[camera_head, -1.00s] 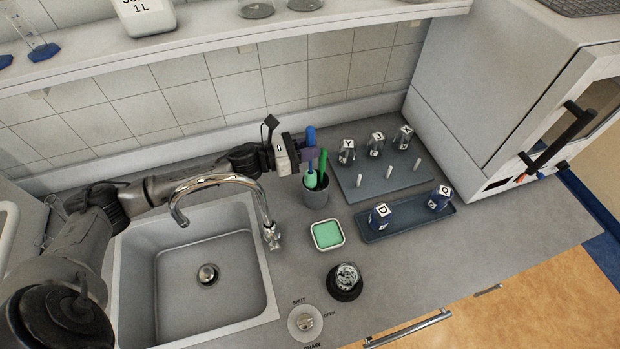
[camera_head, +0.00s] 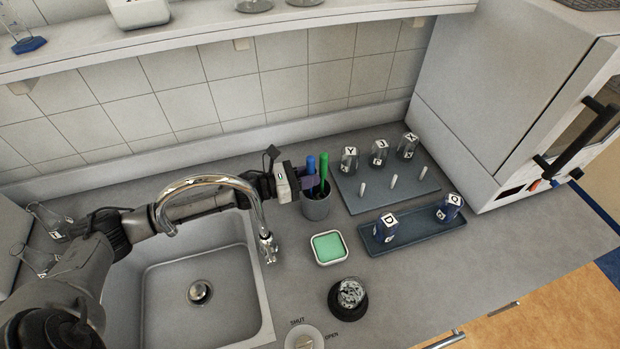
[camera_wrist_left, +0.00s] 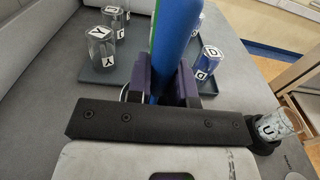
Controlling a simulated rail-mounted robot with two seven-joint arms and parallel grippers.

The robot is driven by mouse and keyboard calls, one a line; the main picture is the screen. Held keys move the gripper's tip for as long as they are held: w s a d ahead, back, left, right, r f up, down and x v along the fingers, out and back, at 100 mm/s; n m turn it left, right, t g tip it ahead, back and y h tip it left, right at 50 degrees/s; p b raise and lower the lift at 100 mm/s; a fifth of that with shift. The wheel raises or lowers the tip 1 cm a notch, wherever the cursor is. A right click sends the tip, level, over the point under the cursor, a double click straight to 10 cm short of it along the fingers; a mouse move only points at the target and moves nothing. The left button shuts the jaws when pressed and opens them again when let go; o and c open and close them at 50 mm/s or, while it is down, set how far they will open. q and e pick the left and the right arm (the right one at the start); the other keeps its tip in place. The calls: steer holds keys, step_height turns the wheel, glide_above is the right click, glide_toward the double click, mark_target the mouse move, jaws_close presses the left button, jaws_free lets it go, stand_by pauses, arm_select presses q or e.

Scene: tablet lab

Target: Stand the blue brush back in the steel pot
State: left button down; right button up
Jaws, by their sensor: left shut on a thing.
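The blue brush (camera_head: 311,164) is upright in my left gripper (camera_head: 309,183), which is shut on its handle. The steel pot (camera_head: 317,209) stands on the counter behind the green sponge dish, right of the tap. The gripper is at the pot's rim, at its back left. The brush's lower end is hidden by the gripper and the pot, so I cannot tell how deep it sits. In the left wrist view the blue handle (camera_wrist_left: 176,45) rises between the purple finger pads. My right gripper is not in view.
A green brush (camera_head: 324,170) stands in the pot close beside the blue one. The tap (camera_head: 262,215) arches over my left forearm. A pegged tray (camera_head: 400,195) with glasses and a blue tray (camera_head: 410,237) are right of the pot. The sponge dish (camera_head: 329,247) is in front.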

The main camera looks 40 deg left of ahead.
arm_select(q)
steer(key=shift+r, duration=0.1)
steer(key=c, duration=1)
jaws_free()
steer(key=shift+r, duration=0.15)
steer(key=shift+s+a+f, duration=0.2)
steer(key=shift+s, duration=0.05)
steer(key=v, duration=1.1)
steer(key=shift+s+a+b, duration=0.1)
steer(key=shift+s+b, duration=0.05)
steer(key=shift+b, duration=0.25)
